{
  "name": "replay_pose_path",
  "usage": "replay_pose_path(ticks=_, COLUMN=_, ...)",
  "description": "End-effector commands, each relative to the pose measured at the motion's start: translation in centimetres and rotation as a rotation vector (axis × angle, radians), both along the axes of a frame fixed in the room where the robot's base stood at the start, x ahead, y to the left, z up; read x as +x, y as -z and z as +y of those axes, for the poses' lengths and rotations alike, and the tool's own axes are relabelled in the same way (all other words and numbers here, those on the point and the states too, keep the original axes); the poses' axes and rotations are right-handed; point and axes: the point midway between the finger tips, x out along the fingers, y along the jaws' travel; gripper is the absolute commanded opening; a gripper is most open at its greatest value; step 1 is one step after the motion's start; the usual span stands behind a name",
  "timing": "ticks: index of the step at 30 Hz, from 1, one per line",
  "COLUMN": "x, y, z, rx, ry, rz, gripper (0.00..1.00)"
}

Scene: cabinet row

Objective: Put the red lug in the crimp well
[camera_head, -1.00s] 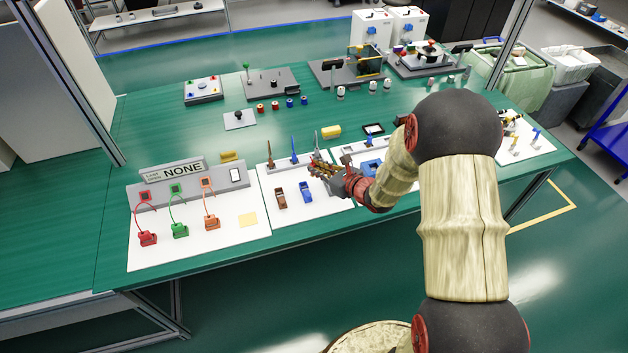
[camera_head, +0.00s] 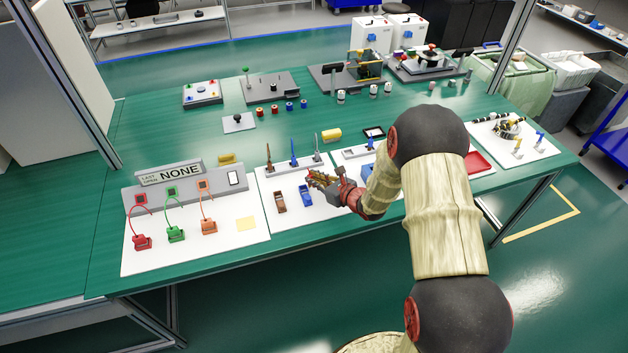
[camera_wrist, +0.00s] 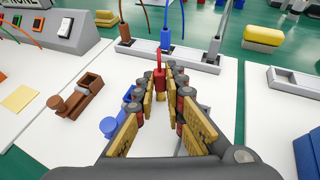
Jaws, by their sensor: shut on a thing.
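My gripper (camera_wrist: 163,80) is shut on a small red lug (camera_wrist: 160,76), which stands upright between the fingertips in the wrist view. In the head view my gripper (camera_head: 322,180) is over the white board, in front of the rail with the brown, blue and grey leads; the lug is too small to make out there. Below it are a brown hollow block (camera_wrist: 83,96) and a blue hollow block (camera_wrist: 110,124), the blue one partly hidden by the left finger. A grey part shows behind the fingers. I cannot tell which part is the crimp well.
The grey rail (camera_wrist: 195,60) with upright leads stands just beyond my fingertips. A yellow block (camera_wrist: 263,37) lies behind it. To the left is a board with red, green and orange leads (camera_head: 176,233). A red tray (camera_head: 478,163) is to the right.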

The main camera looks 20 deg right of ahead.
Motion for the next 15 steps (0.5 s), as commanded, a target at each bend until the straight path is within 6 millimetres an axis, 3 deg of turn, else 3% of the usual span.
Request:
replay_pose_path(ticks=3, x=-0.02, y=0.43, z=0.00, rx=0.000, ry=0.000, rz=0.000, gripper=0.00)
replay_pose_path(ticks=4, x=-0.02, y=0.33, z=0.00, rx=0.000, ry=0.000, rz=0.000, gripper=0.13)
replay_pose_path(ticks=12, x=-0.02, y=0.27, z=0.01, rx=0.000, ry=0.000, rz=0.000, gripper=0.28)
replay_pose_path(ticks=15, x=-0.01, y=0.27, z=0.00, rx=0.000, ry=0.000, rz=0.000, gripper=0.30)
